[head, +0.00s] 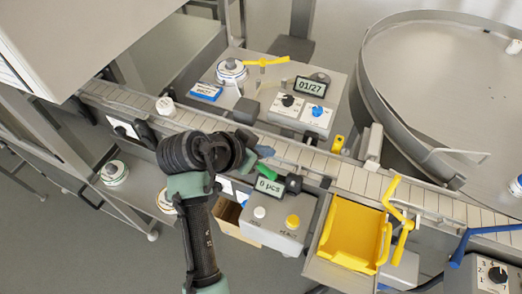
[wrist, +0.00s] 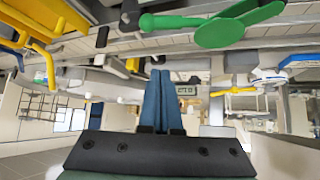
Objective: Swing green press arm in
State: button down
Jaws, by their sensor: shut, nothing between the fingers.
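The green press arm (wrist: 218,33) shows at the top of the wrist view as a flat round disc with a ball-ended bar to its left and a bar running up to the right. In the head view most of it is hidden by my wrist; a small green piece (head: 213,185) shows beside it. My gripper (head: 266,152) is over the conveyor, with its blue fingers pointing right. In the wrist view the two blue fingers of my gripper (wrist: 160,78) are together and empty. The disc appears apart from the fingers; I cannot judge the depth.
The conveyor (head: 350,178) runs across the scene, with a white jar (head: 165,106) on it at left. A "0 pcs" display (head: 268,188) and button box (head: 278,222) stand close to my gripper. A yellow chute (head: 345,232) is at right, and a large round table (head: 440,70) behind.

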aim_at(268, 168)
jog(key=x, duration=0.6)
jog(key=shift+w+d+f+p, duration=0.2)
jog(key=shift+w+f+p, duration=0.05)
jog(key=shift+p, duration=0.15)
jog(key=shift+s+a+f+p, duration=0.25)
jog(key=shift+s+a+p, duration=0.15)
jog(key=shift+s+a, duration=0.2)
jog(key=shift+s+a+f+p, duration=0.25)
jog(key=shift+s+a+p, duration=0.15)
jog(key=shift+s, duration=0.2)
jog(key=shift+s+a+f, duration=0.2)
jog(key=shift+s+a, duration=0.05)
jog(key=shift+s, duration=0.1)
